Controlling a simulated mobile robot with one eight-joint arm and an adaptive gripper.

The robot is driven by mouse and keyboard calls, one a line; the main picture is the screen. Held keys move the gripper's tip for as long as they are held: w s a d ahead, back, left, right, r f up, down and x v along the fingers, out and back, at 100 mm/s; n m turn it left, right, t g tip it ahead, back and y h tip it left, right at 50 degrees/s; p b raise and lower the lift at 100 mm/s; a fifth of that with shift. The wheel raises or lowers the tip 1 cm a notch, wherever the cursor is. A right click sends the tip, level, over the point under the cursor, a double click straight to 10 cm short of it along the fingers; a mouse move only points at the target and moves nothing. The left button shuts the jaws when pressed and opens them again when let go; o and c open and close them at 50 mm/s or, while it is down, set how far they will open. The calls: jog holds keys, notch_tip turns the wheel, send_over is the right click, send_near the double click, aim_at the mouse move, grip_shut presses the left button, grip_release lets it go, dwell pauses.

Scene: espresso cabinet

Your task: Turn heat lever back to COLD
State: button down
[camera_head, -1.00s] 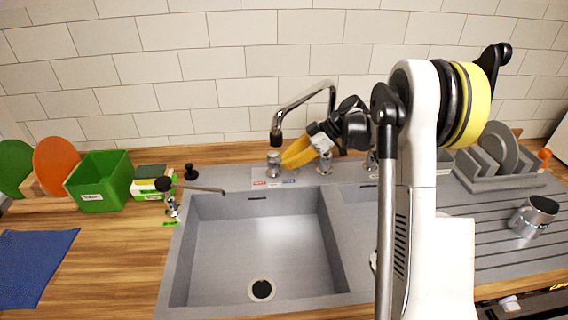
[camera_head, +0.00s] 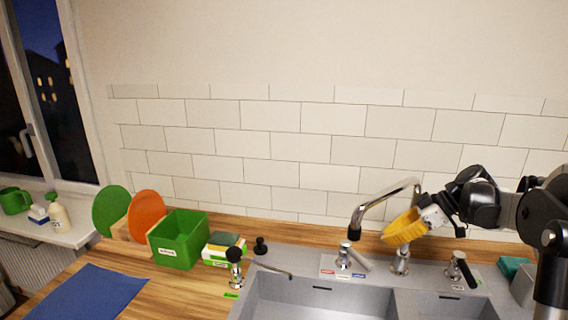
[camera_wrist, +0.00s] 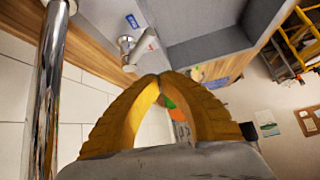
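The heat lever is a short chrome handle (camera_head: 359,263) on a round chrome base (camera_head: 344,254) at the sink's back rim. In the head view its handle points to the lower right, toward the side of the blue label (camera_head: 358,275); a red label (camera_head: 327,272) is at the left. My gripper (camera_head: 387,241), with yellow fingers, hangs just right of and above the lever, apart from it, in front of the faucet. In the wrist view its fingertips (camera_wrist: 152,78) meet with nothing between them. The lever (camera_wrist: 143,47) shows beyond the tips there.
The curved chrome faucet (camera_head: 372,203) rises close behind my fingers; its pipe (camera_wrist: 48,90) fills the wrist view's left. Another chrome tap with a dark knob (camera_head: 458,268) stands right. A green bin (camera_head: 178,239) and a dispenser (camera_head: 235,270) are left of the grey sink (camera_head: 310,299).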

jog(key=s+a+r+m+h, duration=0.2)
jog(key=s+a+m, duration=0.25)
jog(key=s, duration=0.25)
jog(key=s+a+r+m+h, duration=0.2)
jog(key=s+a+m+h, duration=0.1)
jog(key=s+a, duration=0.3)
jog(key=s+a+f+m+t+h, duration=0.1)
jog(key=s+f+m+t, duration=0.1)
jog(key=s, duration=0.5)
jog(key=s+a+f+m+t+h, duration=0.1)
jog(key=s+f+m+t+h, duration=0.1)
jog(key=s, duration=0.4)
jog(key=shift+s+a+m, duration=0.25)
jog(key=shift+s+m, duration=0.1)
jog(key=shift+m, duration=0.4)
jog(key=shift+f, duration=0.15)
